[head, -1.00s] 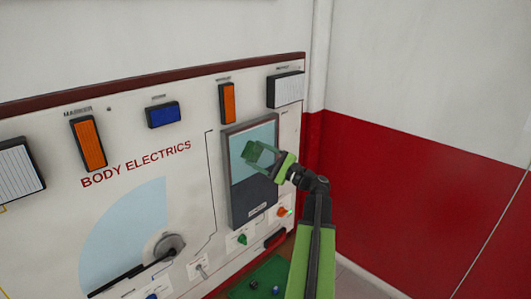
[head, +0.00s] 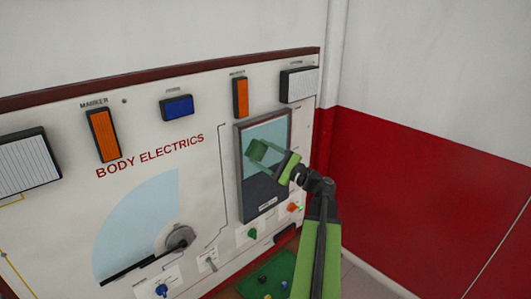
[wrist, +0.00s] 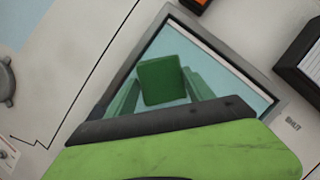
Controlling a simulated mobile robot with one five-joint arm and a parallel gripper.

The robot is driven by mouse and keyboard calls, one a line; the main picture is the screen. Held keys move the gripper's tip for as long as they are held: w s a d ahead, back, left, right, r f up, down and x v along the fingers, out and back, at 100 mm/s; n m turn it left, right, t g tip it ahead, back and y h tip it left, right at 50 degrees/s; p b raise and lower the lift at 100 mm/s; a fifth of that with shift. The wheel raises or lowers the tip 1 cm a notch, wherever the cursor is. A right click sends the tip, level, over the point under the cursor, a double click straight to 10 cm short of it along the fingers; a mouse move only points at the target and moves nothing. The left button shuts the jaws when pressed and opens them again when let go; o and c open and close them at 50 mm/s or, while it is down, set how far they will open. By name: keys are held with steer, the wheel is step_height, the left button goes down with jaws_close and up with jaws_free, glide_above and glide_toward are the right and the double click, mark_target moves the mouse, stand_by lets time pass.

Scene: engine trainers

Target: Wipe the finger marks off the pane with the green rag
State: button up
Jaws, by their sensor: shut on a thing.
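The pane (head: 276,130) is a light blue glass in a grey frame on the right of the white board. It also fills the middle of the wrist view (wrist: 232,76). My gripper (head: 264,151) is in front of the pane's lower left part, shut on the green rag (head: 257,149). In the wrist view the rag (wrist: 160,80) shows as a dark green block between the two fingers, over the pane. I cannot tell whether it touches the glass. No finger marks can be made out; the rag and gripper hide part of the pane.
Orange (head: 240,97) and white (head: 299,84) lamps stick out above the pane. Green (head: 252,234) and orange (head: 293,207) knobs sit below it. A green mat (head: 268,277) with small parts lies at the board's foot. A red and white wall (head: 420,180) stands to the right.

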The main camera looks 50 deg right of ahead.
steer(key=shift+s+a, duration=0.15)
steer(key=shift+s, duration=2.6)
steer(key=s, duration=0.3)
steer(key=shift+a, duration=0.15)
